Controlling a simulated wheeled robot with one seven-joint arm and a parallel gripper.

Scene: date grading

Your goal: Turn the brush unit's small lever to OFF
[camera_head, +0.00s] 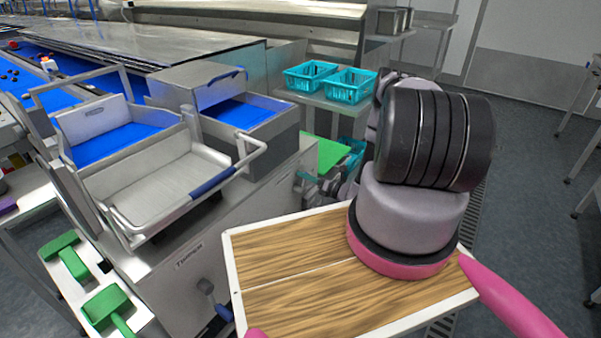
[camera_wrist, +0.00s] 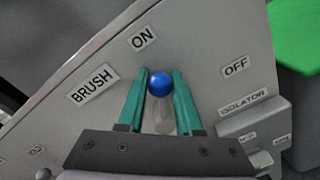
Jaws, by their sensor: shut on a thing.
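The brush unit's small lever has a blue ball knob (camera_wrist: 159,83) and a pale shaft (camera_wrist: 164,117). In the wrist view, the teal fingers of my gripper (camera_wrist: 160,88) are shut on the knob, one on each side. The lever points up the picture, between the ON label (camera_wrist: 143,38) and the OFF label (camera_wrist: 236,66), leaning nearer to ON. A BRUSH label (camera_wrist: 93,85) is to the left. The shaft's lower end is hidden by my gripper. In the head view, my gripper (camera_head: 306,177) is at the machine's side; the knob cannot be made out there.
An ISOLATOR label (camera_wrist: 243,103) and a grey box (camera_wrist: 255,120) are close to the right of my gripper. A larger blue-gripped lever (camera_head: 215,302) is on the machine's front panel. Teal baskets (camera_head: 349,86) stand on a shelf behind my arm.

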